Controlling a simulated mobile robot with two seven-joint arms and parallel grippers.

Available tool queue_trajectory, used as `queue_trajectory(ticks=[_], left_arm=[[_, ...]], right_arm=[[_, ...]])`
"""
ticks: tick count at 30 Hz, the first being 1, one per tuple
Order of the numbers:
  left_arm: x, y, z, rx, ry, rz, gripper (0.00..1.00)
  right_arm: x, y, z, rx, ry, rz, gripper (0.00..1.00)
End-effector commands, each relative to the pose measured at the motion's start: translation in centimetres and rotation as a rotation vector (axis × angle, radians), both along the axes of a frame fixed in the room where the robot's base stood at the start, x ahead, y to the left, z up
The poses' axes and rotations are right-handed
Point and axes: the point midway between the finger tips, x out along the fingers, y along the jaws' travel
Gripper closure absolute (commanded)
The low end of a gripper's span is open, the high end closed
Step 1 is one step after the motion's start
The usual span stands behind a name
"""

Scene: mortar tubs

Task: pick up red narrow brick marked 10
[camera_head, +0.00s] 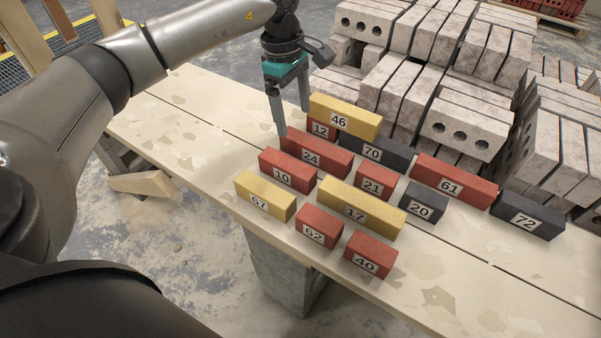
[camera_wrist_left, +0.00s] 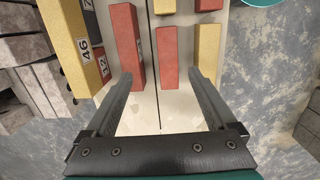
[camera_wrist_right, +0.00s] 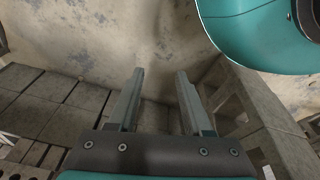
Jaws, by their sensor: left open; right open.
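The red narrow brick marked 10 (camera_head: 287,171) lies on the pale bench top, between the red brick marked 24 (camera_head: 316,150) and the yellow brick marked 57 (camera_head: 265,196). In the left wrist view the brick marked 10 (camera_wrist_left: 168,55) appears between the fingertips, with its label not readable. My left gripper (camera_head: 293,118) is open and empty, pointing down above the bench behind the brick, apart from it. The long red brick (camera_wrist_left: 126,45) is close to one finger in that view. My right gripper (camera_wrist_right: 160,72) is open and empty; it is not in the head view.
Red brick 12 (camera_head: 320,130), yellow brick 46 (camera_head: 350,112), red brick 21 (camera_head: 373,182) and yellow brick 17 (camera_head: 360,208) crowd around. Stacked grey blocks (camera_head: 470,120) stand behind on the right. The bench top (camera_head: 170,120) is clear at left.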

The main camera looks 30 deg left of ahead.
Motion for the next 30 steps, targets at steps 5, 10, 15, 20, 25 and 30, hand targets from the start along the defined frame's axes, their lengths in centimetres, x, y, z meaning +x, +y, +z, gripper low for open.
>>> queue_trajectory(ticks=[5, 10, 15, 20, 25, 30], left_arm=[[-0.8, 2.1, -0.4, 0.097, 0.033, 0.002, 0.1], [-0.9, 2.2, -2.0, 0.101, 0.038, 0.002, 0.1], [-0.9, 2.1, -4.3, 0.099, 0.037, 0.002, 0.1], [-0.9, 2.1, -6.5, 0.098, 0.037, 0.004, 0.1], [-0.9, 2.1, -8.8, 0.098, 0.036, 0.002, 0.1], [-0.9, 2.1, -10.1, 0.097, 0.035, 0.002, 0.1]], right_arm=[[0.2, 0.2, 0.3, 0.003, -0.002, 0.0, 0.5], [0.6, 0.6, 1.2, 0.008, -0.004, -0.001, 0.5], [1.3, 1.1, 2.5, 0.014, -0.01, -0.003, 0.5], [2.1, 1.3, 4.0, 0.019, -0.026, -0.004, 0.5], [3.0, 1.5, 5.6, 0.022, -0.052, -0.005, 0.5], [3.5, 1.5, 6.7, 0.024, -0.066, -0.005, 0.5]])
